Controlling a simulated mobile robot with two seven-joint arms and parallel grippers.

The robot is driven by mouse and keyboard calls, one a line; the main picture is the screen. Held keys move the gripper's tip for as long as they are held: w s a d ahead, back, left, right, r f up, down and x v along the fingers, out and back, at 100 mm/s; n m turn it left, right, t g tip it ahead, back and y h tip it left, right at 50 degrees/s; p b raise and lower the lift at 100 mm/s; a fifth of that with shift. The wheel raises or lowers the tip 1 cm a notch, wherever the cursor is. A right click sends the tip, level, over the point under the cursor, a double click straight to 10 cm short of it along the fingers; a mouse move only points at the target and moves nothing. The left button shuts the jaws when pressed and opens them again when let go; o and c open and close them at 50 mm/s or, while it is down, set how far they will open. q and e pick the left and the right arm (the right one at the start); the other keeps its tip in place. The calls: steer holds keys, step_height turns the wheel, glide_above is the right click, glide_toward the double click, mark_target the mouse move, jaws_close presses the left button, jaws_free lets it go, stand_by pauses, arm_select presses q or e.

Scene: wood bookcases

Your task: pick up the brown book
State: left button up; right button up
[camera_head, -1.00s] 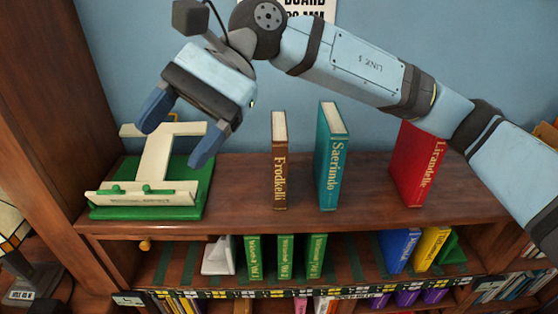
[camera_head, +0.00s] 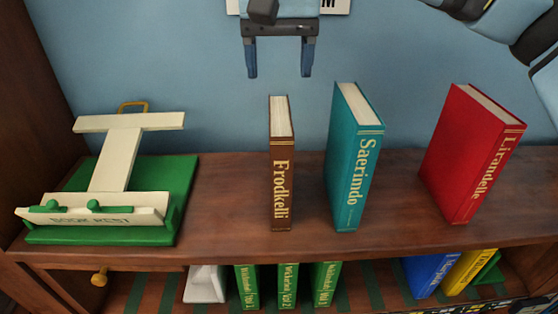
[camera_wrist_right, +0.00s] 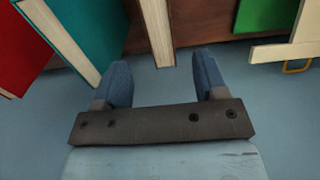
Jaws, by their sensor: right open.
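The brown book (camera_head: 283,180), with "Frodkelli" on its spine, stands upright on the top shelf between the book rest and the teal book. My right gripper (camera_head: 279,72) is open and empty. In the head view it hangs above and behind the brown book, fingers pointing down, with a gap to the book's top. In the right wrist view the brown book (camera_wrist_right: 157,28) shows at the top, roughly between the two open fingers (camera_wrist_right: 162,82) and beyond their tips. My left gripper is not in view.
The teal book (camera_head: 355,160) and the red book (camera_head: 470,155) stand upright to the right. A green and white book rest (camera_head: 185,180) is at the left. Bare shelf (camera_head: 228,195) lies on both sides of the brown book. A blue wall (camera_head: 180,60) rises behind.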

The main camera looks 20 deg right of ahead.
mark_target(280, 113)
steer(key=f, duration=0.4)
steer(key=shift+s+f, duration=0.2)
steer(key=shift+f, duration=0.1)
steer(key=shift+w+f, duration=0.15)
steer(key=shift+f, duration=0.45)
steer(key=f+p, duration=0.2)
steer(key=f, duration=0.2)
steer(key=shift+s+f, duration=0.15)
steer(key=shift+s, duration=0.05)
steer(key=shift+f, duration=0.4)
steer(key=shift+c, duration=0.5)
steer(key=shift+r, duration=0.1)
jaws_close()
